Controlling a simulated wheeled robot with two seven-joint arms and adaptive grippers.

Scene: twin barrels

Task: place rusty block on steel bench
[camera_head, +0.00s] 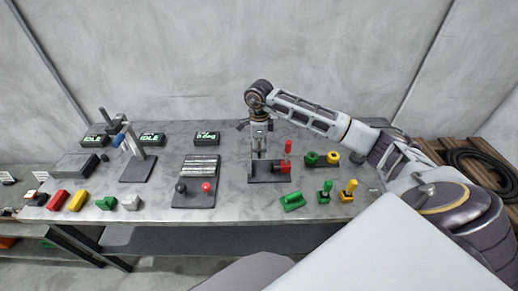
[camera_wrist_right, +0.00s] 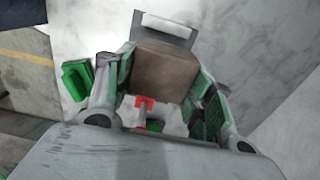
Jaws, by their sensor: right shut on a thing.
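My right gripper (camera_head: 259,150) points down above a dark-based fixture with a red lever, near the middle of the steel bench (camera_head: 238,207). In the right wrist view, this gripper (camera_wrist_right: 163,95) is shut on the rusty block (camera_wrist_right: 163,72), a brown block between its green finger pads. The block cannot be made out clearly in the head view. I cannot tell whether the block touches the fixture under it. My left gripper is not in view.
The red lever (camera_head: 288,148) stands close right of my right gripper. Green and yellow parts, including a green block (camera_head: 292,201), lie to the right. The bench's front middle is clear.

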